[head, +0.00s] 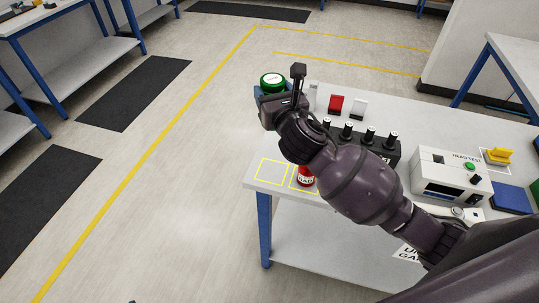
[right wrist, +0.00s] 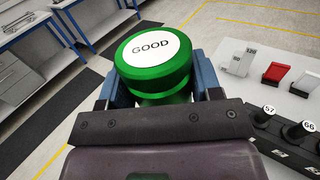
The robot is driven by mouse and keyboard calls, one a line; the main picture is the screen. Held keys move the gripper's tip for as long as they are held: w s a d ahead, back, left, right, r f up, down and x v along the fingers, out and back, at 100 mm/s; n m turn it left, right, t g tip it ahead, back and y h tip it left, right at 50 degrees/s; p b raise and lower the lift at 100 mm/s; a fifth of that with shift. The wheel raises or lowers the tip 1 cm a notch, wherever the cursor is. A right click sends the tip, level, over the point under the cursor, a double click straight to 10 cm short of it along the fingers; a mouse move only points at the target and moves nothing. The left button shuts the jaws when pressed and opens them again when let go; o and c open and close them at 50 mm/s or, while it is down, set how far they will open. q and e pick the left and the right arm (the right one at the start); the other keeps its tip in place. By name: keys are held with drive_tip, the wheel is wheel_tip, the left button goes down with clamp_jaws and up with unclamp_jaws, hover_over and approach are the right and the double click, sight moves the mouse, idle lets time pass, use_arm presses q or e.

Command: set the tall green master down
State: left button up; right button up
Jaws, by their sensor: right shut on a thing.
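The tall green master (head: 272,80) has a round green head with a white top label reading GOOD, clear in the right wrist view (right wrist: 153,50). My right gripper (right wrist: 160,84) is shut on it, with blue fingers on both sides of its narrower body. In the head view the right gripper (head: 271,92) holds it near the table's far left corner. Its lower end is hidden, so I cannot tell if it touches anything. A red master (head: 305,177) stands in one yellow-outlined square; the square to its left (head: 270,172) is empty. My left gripper is out of view.
The white table (head: 415,119) carries a black rack (head: 378,147) of numbered black pieces. Red (head: 336,103) and white (head: 359,107) blocks stand behind it. A test box (head: 450,176) is at right, near a yellow-handled device (head: 497,156). Floor left of the table is clear.

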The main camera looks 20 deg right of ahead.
wheel_tip(320, 180, down, 19)
drive_tip(key=b, duration=0.4)
drive_tip(key=shift+s+b, duration=0.15)
drive_tip(key=shift+b, duration=0.25)
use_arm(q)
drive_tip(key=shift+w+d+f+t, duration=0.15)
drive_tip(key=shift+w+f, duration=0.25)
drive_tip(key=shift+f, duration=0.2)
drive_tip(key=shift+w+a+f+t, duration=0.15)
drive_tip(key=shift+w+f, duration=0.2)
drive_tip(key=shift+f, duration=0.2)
use_arm(e)
drive_tip(key=shift+r, duration=0.1)
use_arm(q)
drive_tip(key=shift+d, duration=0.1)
use_arm(e)
drive_tip(key=o, duration=1.2)
drive_tip(key=shift+f, duration=0.2)
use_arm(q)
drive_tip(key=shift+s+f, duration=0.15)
use_arm(e)
drive_tip(key=shift+o, duration=0.5)
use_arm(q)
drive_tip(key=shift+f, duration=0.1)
